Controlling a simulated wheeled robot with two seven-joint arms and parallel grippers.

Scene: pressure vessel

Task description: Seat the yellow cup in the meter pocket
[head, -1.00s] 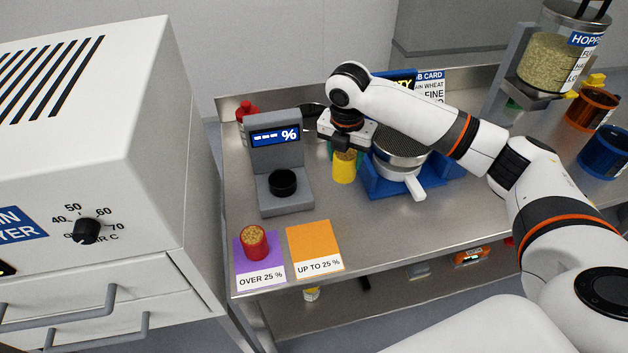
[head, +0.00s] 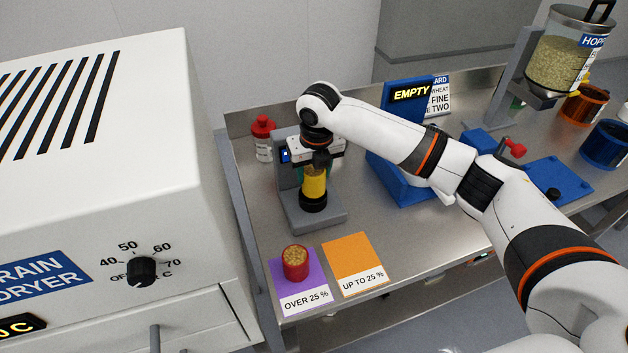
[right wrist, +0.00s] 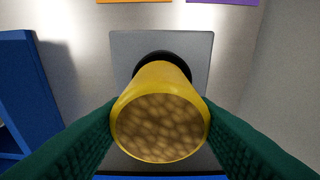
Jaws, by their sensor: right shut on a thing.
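The yellow cup (head: 314,183) is full of grain and stands upright over the black round pocket (head: 313,202) of the grey meter (head: 298,217). My right gripper (head: 316,166) is shut on the cup, with a green finger on each side of it in the right wrist view (right wrist: 160,130). In that view the cup's lower end overlaps the black pocket ring (right wrist: 164,58). I cannot tell whether the cup's base is down inside the pocket or just above it. The meter's display is mostly hidden behind my right gripper. My left gripper is not in view.
A red cup of grain (head: 295,264) stands on the purple OVER 25 % card (head: 316,283). The orange UP TO 25 % card (head: 357,262) is bare. A red-capped bottle (head: 263,140) stands behind the meter. A blue stand with an EMPTY display (head: 411,93) is to the right.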

